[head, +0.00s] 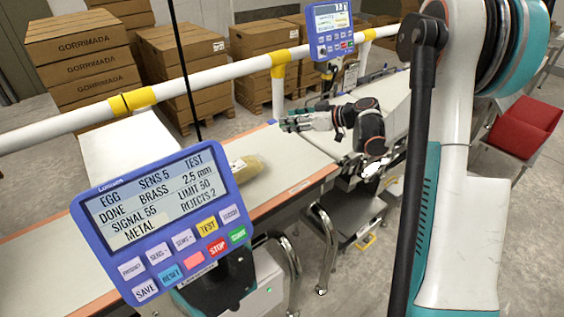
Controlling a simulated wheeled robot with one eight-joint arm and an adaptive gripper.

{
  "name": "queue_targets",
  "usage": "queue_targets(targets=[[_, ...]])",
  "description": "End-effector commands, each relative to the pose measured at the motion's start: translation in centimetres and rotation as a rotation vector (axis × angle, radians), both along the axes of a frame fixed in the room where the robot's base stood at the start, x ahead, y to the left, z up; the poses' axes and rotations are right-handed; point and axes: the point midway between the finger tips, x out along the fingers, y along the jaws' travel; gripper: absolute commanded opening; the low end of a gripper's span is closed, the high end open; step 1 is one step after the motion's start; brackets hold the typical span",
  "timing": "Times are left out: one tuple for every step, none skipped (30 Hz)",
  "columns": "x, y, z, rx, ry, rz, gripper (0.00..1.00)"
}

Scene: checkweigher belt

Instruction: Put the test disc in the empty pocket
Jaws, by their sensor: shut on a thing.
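My gripper (291,124) is at the middle of the view, over the pale belt table (293,162). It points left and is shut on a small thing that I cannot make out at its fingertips. I cannot tell whether that thing is the test disc. I see no test disc and no pocket elsewhere in the view. The near blue control panel (163,220) reads EGG, SENS 5, TEST DONE, BRASS 2.5 mm, SIGNAL 55, LIMIT 50, METAL, REJECTS 2.
A tan bag (250,169) lies on the belt behind the near panel. A white and yellow rail (205,78) crosses behind the belt. A second blue panel (331,30) stands at the back. Stacked cartons (82,62) and a red seat (533,117) stand farther off.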

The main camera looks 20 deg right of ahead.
Motion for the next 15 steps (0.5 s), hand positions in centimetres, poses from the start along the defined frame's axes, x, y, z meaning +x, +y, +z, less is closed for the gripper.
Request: queue_targets(targets=[[0.0,0.0,-1.8,0.000,0.000,0.000,0.13],[0.0,0.0,-2.5,0.000,0.000,0.000,0.13],[0.0,0.0,-3.5,0.000,0.000,0.000,0.13],[0.0,0.0,-4.2,0.000,0.000,0.000,0.13],[0.0,0.0,-4.9,0.000,0.000,0.000,0.13],[0.0,0.0,-5.9,0.001,0.001,0.000,0.13],[0.0,0.0,-6.6,0.001,0.001,0.000,0.13],[0.0,0.0,-7.3,0.000,0.000,-0.001,0.13],[0.0,0.0,-8.1,0.000,0.000,-0.001,0.13],[0.0,0.0,-8.6,0.000,0.000,-0.001,0.13],[0.0,0.0,-9.1,0.000,0.000,-0.001,0.13],[0.0,0.1,-9.6,0.000,0.000,-0.001,0.13],[0.0,0.1,-9.9,0.000,0.000,-0.001,0.13],[0.0,0.0,-10.2,0.000,0.000,-0.001,0.13],[0.0,0.1,-10.4,0.000,0.000,-0.001,0.13]])
